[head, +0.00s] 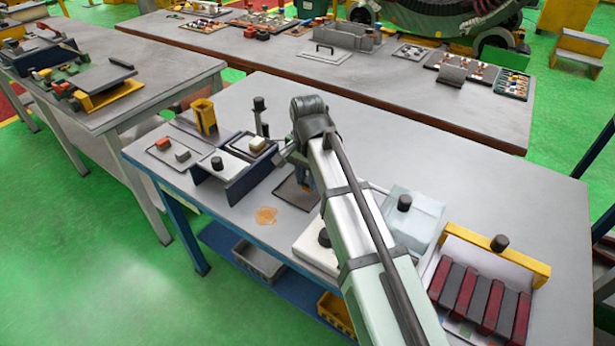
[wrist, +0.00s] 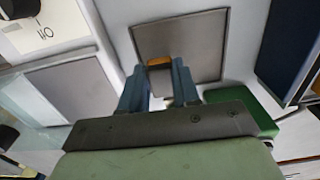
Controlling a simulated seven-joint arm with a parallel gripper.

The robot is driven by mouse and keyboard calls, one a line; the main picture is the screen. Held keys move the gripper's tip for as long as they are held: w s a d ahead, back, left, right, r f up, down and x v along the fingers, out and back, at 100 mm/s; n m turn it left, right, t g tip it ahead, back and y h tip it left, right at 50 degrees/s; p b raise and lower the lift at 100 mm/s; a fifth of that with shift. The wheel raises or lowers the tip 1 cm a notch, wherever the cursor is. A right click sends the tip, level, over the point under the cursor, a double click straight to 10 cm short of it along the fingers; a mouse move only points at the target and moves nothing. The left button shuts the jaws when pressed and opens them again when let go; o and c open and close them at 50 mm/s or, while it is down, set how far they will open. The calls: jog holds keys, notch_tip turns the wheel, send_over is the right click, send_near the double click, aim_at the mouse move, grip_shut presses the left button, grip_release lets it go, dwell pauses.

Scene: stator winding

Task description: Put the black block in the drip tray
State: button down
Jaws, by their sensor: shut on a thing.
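My gripper (wrist: 160,88) points down with its two blue-grey fingers around a small dark block (wrist: 160,82) with an orange-brown edge on top. It looks like the black block, mostly hidden by the fingers and gripper body. In the head view my gripper (head: 306,184) is over the drip tray, a flat dark square (head: 289,190) on the bench. I cannot tell whether the block touches the tray.
A blue-sided holder (head: 250,176) stands left of the tray, with a small tray of blocks (head: 168,156) beyond. A white box (head: 312,250) and a pale clear box (head: 418,212) stand to the right, near a yellow-ended rack of red and black bars (head: 480,300). An orange stain (head: 266,215) marks the bench.

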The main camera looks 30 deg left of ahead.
jog(key=shift+f, duration=1.35)
dwell(0.7)
jog(key=c, duration=0.6)
grip_release()
jog(key=shift+r, duration=0.1)
jog(key=shift+r, duration=3.4)
